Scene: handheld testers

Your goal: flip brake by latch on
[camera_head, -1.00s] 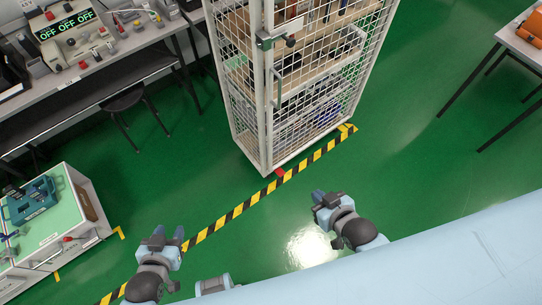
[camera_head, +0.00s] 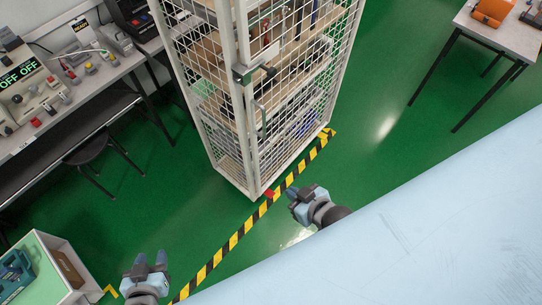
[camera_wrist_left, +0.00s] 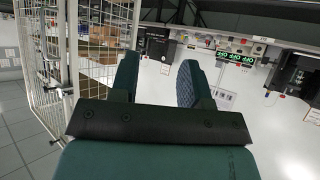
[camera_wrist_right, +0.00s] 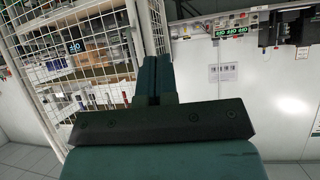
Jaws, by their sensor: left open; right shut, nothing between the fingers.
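The tall white mesh cage (camera_head: 249,150) stands in the middle of the head view, with a grey latch (camera_head: 254,73) on its front upright. A bench console with a green display reading "OFF" (camera_head: 20,72) is cut off at the left edge. The display also shows in the left wrist view (camera_wrist_left: 235,57) and the right wrist view (camera_wrist_right: 230,30). I cannot make out which part is the brake. My left gripper (camera_head: 152,261) is open and empty, low at the left over the floor. My right gripper (camera_head: 296,198) is shut and empty, in front of the cage's base. Neither touches anything.
A bench (camera_head: 85,88) with a stool (camera_head: 92,148) beneath it runs along the left. A low white cart (camera_head: 65,265) stands at bottom left. A table (camera_head: 500,38) with an orange case (camera_head: 491,12) is at top right. Green floor (camera_head: 385,140) between is clear.

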